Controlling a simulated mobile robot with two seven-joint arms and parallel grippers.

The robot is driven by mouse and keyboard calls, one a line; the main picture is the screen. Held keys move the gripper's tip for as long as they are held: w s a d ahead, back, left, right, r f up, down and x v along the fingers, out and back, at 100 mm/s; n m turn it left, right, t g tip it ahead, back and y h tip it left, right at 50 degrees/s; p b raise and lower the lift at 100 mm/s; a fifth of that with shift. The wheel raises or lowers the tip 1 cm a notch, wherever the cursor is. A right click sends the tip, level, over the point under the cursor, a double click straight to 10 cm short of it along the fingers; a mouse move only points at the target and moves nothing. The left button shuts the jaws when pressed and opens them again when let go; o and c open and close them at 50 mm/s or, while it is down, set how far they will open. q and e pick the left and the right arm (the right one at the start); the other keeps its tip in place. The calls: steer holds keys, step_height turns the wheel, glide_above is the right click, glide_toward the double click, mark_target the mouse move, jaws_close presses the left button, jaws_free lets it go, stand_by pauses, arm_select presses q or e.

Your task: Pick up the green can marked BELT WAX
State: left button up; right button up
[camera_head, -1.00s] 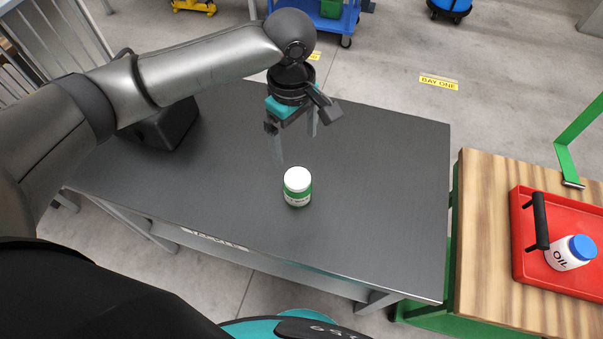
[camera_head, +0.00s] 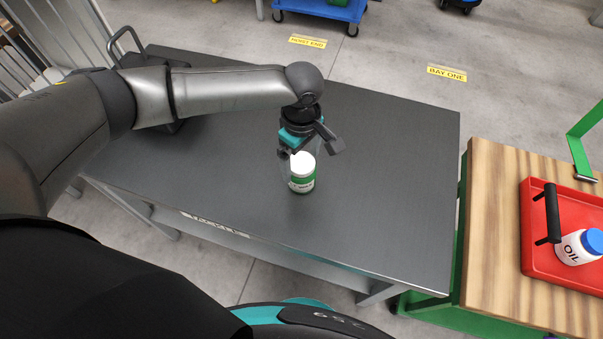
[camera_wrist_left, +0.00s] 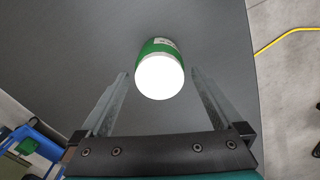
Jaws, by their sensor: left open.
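The green can (camera_head: 302,184) has a white lid and a pale label band too small to read. It stands upright on the dark grey table (camera_head: 390,200). My left gripper (camera_head: 303,162) is open and points down at the can, with its fingers around the lid's height in the head view. In the left wrist view the can (camera_wrist_left: 158,72) lies ahead, between the lines of the two open fingers (camera_wrist_left: 160,85), with a gap on each side. My right gripper is not in view.
A wooden-topped green bench (camera_head: 495,220) stands at the right, with a red tray (camera_head: 535,262) holding a white OIL bottle (camera_head: 578,248) with a blue cap. A black case with a handle (camera_head: 150,62) sits at the table's back left. The table around the can is clear.

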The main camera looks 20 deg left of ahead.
arm_select(q)
step_height(320, 180, down, 2)
steer(key=shift+f, duration=0.15)
steer(key=c, duration=1.5)
jaws_close()
